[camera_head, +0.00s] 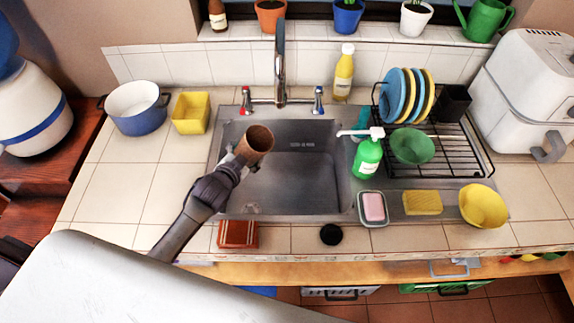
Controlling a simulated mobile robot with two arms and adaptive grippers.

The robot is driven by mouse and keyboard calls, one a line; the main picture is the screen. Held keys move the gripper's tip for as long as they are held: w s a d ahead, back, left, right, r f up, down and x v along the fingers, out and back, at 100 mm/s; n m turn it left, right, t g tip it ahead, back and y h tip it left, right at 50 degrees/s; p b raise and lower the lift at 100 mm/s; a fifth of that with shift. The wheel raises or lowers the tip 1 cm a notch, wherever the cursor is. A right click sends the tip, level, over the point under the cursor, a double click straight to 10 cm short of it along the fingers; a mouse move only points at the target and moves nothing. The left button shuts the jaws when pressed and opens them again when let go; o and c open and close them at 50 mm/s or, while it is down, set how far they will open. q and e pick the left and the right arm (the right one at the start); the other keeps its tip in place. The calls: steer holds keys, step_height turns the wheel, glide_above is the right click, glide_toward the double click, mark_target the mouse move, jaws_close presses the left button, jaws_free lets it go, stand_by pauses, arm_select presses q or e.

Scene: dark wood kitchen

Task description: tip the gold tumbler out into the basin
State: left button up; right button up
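The gold tumbler (253,143) looks brownish-copper and is over the left part of the sink basin (305,190). It is tilted, with its round mouth facing up and to the right, toward the camera. My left gripper (236,164) comes in from the lower left and is shut around the tumbler's lower end, hiding part of it. I cannot tell whether anything is inside the tumbler. My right gripper is not in view.
The faucet (281,70) rises behind the tumbler. A green soap bottle (368,155) stands at the basin's right edge, beside the dish rack (450,145). A yellow container (191,112) and blue pot (137,108) stand left.

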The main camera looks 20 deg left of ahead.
arm_select(q)
steer(key=shift+w+a+r+n+h+p, duration=0.1)
steer(key=shift+a+r+n+h+p, duration=0.2)
steer(key=shift+r+h+p, duration=0.25)
steer(key=shift+a+n+h+p, duration=0.25)
steer(key=shift+n+p, duration=0.15)
steer(key=shift+n, duration=0.3)
steer(key=shift+r+n+h, duration=0.1)
steer(key=shift+n+h, duration=0.3)
steer(key=shift+n, duration=0.1)
steer(key=shift+r+n+h, duration=0.2)
steer(key=shift+n+h, duration=0.1)
steer(key=shift+n, duration=0.1)
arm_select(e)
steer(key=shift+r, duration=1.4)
